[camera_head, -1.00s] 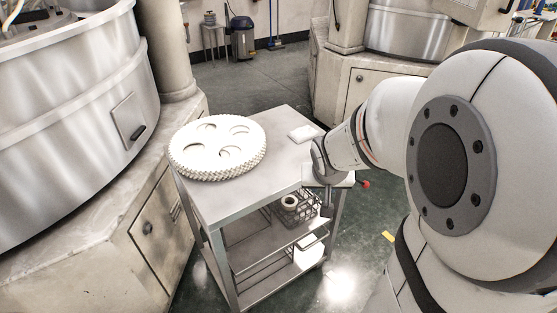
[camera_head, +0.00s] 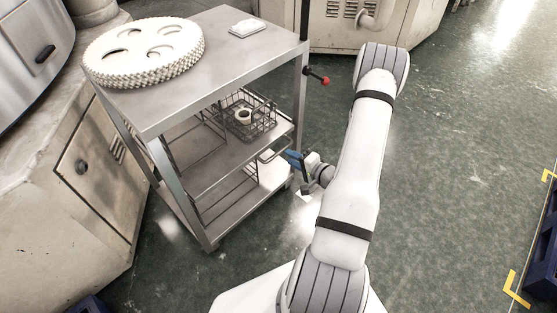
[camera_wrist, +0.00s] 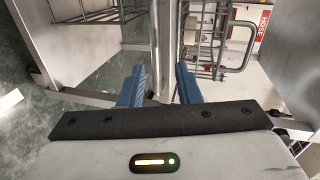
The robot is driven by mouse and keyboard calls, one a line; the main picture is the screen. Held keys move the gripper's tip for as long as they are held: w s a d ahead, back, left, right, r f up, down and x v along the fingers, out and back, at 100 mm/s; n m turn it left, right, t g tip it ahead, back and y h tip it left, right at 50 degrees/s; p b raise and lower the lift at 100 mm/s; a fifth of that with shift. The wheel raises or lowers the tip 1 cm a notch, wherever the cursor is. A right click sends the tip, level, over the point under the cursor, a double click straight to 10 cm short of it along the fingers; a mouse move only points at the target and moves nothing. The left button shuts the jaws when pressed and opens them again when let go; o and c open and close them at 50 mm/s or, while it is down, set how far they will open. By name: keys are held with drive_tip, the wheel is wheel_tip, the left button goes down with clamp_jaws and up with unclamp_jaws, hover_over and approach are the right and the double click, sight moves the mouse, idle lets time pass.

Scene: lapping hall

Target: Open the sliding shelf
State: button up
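The cart's middle shelf (camera_head: 217,160) is a flat metal board below the top plate, with a wire basket (camera_head: 262,112) on it. A thin loop handle (camera_head: 270,154) sticks out from its front right edge. My gripper (camera_head: 292,160) is at the outer end of this handle, with its blue fingers towards the cart. In the wrist view my gripper (camera_wrist: 160,86) has its two blue fingers apart. A bright metal bar (camera_wrist: 163,35) runs into the gap between them. I cannot tell whether this bar is the handle or a cart post, or whether the fingers touch it.
The cart's top (camera_head: 225,55) bears a large white toothed disc (camera_head: 145,50) and a small white block (camera_head: 247,28). A red-knobbed lever (camera_head: 318,76) juts from the right post. A machine cabinet (camera_head: 85,175) stands close at left.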

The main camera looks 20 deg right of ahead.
sight(278, 152)
drive_tip(key=shift+m+t, duration=0.3)
drive_tip(key=x, duration=0.2)
drive_tip(key=b+x, duration=0.1)
drive_tip(key=x, duration=0.2)
drive_tip(key=b+x, duration=0.1)
drive_tip(key=x, duration=0.1)
drive_tip(key=shift+w+a+f, duration=0.1)
drive_tip(key=shift+a+f, duration=0.15)
drive_tip(key=shift+f, duration=0.2)
clamp_jaws()
